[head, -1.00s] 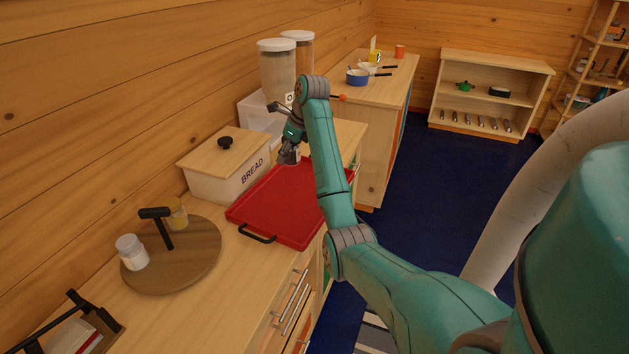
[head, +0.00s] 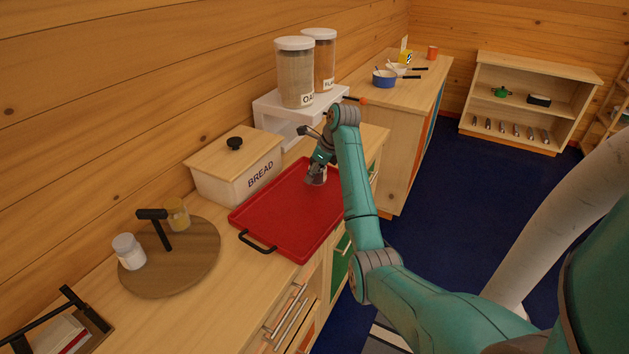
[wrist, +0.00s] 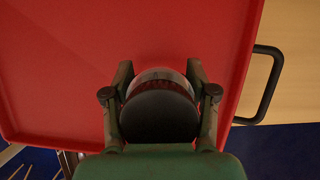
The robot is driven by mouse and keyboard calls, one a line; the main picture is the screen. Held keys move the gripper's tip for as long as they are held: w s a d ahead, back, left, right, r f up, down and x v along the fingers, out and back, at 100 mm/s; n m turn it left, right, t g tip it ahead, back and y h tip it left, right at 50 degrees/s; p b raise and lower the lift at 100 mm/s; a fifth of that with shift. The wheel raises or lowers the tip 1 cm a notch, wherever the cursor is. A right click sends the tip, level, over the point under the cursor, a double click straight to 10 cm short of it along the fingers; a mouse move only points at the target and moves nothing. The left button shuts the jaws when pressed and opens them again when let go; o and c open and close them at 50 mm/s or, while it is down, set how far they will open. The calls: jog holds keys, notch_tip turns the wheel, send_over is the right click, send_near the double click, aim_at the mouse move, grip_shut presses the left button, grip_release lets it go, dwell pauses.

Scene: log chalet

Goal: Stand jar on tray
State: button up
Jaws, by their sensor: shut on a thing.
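My gripper (head: 318,170) is over the far part of the red tray (head: 285,215) in the head view. It is shut on a jar (head: 319,180), which is small there and mostly hidden by the fingers. In the wrist view the jar (wrist: 160,112) shows a dark round lid and a pale clear rim between the two fingers of my gripper (wrist: 160,95). The jar looks upright over the red tray (wrist: 60,70), towards the handle side. I cannot tell whether its base touches the tray.
A bread box (head: 235,170) stands left of the tray. A round wooden board (head: 190,260) holds two jars and a dark T-shaped handle. A white stand (head: 290,120) with tall canisters (head: 296,75) is behind. The tray's near and middle parts are clear.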

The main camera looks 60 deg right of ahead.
aim_at(314, 180)
jog(key=shift+f, duration=1.45)
jog(key=shift+f, duration=0.15)
jog(key=o, duration=1.3)
jog(key=shift+a, duration=0.1)
